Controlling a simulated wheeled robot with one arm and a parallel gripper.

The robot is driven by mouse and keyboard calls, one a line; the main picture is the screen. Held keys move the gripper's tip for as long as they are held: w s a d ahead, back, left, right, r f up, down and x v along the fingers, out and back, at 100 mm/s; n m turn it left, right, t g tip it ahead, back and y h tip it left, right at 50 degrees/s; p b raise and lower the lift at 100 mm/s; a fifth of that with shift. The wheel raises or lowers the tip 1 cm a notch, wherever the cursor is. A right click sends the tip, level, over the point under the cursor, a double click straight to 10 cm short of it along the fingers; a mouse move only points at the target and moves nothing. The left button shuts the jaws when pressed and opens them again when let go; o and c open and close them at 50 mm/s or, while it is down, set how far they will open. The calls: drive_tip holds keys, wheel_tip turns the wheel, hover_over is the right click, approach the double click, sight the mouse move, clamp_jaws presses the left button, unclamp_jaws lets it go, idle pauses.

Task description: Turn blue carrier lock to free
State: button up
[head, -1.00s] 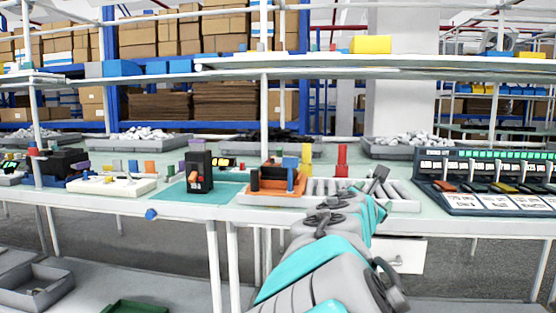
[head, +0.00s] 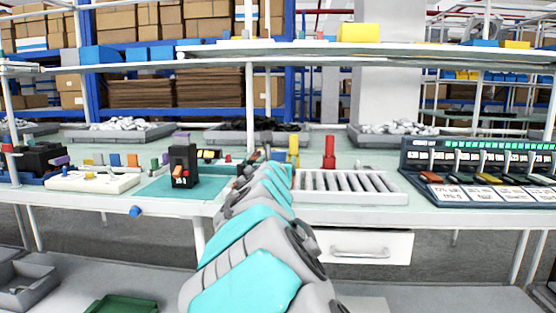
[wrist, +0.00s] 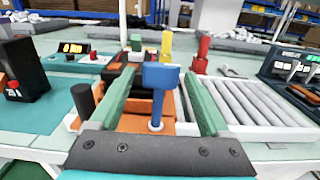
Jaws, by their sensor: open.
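The blue carrier lock (wrist: 161,78), a flat block on a thin upright post, stands on the orange carrier (wrist: 140,124) in the wrist view. My gripper (wrist: 158,72) is open, with one green finger on each side of the lock. I cannot tell whether either finger touches it. A black post (wrist: 83,100) rises from the carrier, left of the left finger. In the head view my arm hides the lock and most of the carrier.
A roller track (head: 348,184) lies right of the carrier. A yellow post (head: 293,150) and a red post (head: 329,152) stand behind. A black device (head: 183,165) on a teal mat (head: 152,190) is at left. A display rack (head: 480,162) stands at right.

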drive_tip(key=shift+w, duration=0.25)
clamp_jaws()
idle(0.5)
